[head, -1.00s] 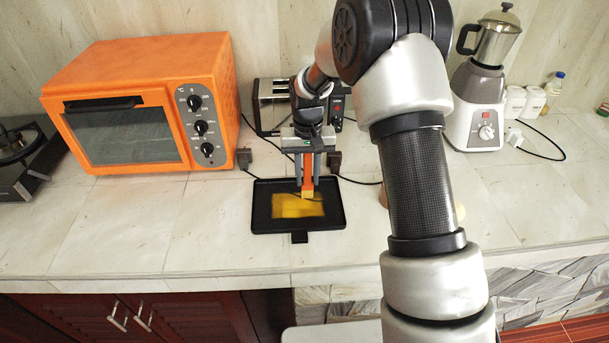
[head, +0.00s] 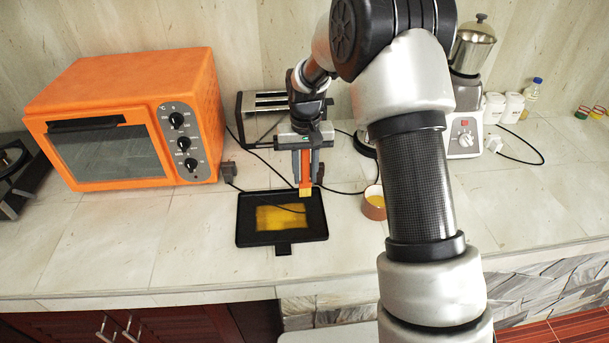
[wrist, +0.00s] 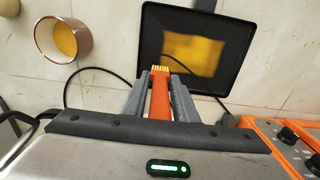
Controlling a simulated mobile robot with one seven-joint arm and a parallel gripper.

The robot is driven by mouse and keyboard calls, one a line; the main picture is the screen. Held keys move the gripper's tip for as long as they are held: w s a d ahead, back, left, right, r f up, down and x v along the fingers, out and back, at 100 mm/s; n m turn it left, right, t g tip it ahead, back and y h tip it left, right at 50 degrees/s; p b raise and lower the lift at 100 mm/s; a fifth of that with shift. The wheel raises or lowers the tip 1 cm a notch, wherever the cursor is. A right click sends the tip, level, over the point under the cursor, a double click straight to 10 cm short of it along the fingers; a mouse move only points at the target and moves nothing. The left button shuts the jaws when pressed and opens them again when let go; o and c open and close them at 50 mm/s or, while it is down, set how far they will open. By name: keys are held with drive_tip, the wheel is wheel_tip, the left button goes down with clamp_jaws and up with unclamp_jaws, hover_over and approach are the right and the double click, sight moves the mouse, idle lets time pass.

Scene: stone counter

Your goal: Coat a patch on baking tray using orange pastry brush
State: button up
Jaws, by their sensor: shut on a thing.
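The black baking tray (head: 245,231) lies on the counter, with a yellow coated patch (head: 282,218) on its middle. It also shows in the wrist view (wrist: 230,82), with the patch (wrist: 194,60) mottled yellow. My gripper (head: 306,178) is shut on the orange pastry brush (wrist: 160,100), which points downward with yellow bristles (head: 305,192) at its tip. The bristles are near the tray's right edge in the head view; their exact height above it is hard to tell. A bowl (head: 374,203) with yellow contents (wrist: 56,41) stands right of the tray in the head view.
An orange toaster oven (head: 130,115) stands at the left and a toaster (head: 262,115) at the back. A blender (head: 466,110) stands at the back right. Black cords (head: 340,190) cross the counter by the tray. Counter in front of the oven is clear.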

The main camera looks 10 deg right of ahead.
drive_tip(key=shift+r+p, duration=0.65)
drive_tip(key=shift+r, duration=0.7)
